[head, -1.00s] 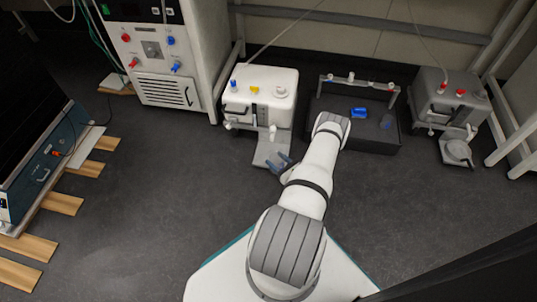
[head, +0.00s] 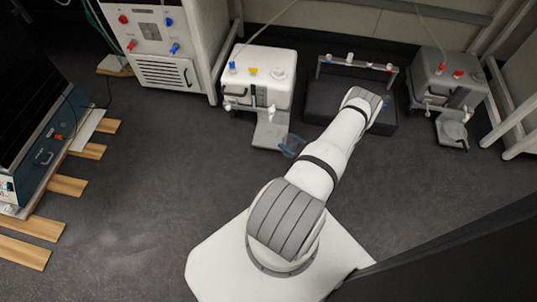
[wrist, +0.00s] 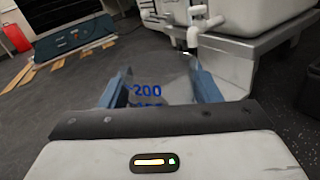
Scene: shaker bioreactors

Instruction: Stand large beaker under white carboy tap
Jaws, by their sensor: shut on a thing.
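The white carboy (head: 258,78) stands by the back wall, left of my arm. Its white tap (head: 271,110) hangs over a flat grey plate (head: 268,134) at its front. In the wrist view the tap (wrist: 193,40) is ahead, just beyond my right finger. My gripper (head: 290,147), with blue fingers, is at the plate's front right corner in the head view. It is shut on a clear beaker (wrist: 148,92) with blue "200" markings, between the fingers (wrist: 161,88). The beaker's base is hidden by my gripper body, so I cannot tell whether it touches anything.
A black bin (head: 320,105) with a bar of fittings stands right of the white carboy. A grey carboy (head: 446,78) with its own plate is farther right. A white cabinet (head: 165,75) is left. Wooden slats (head: 65,185) lie far left. The floor before the carboy is clear.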

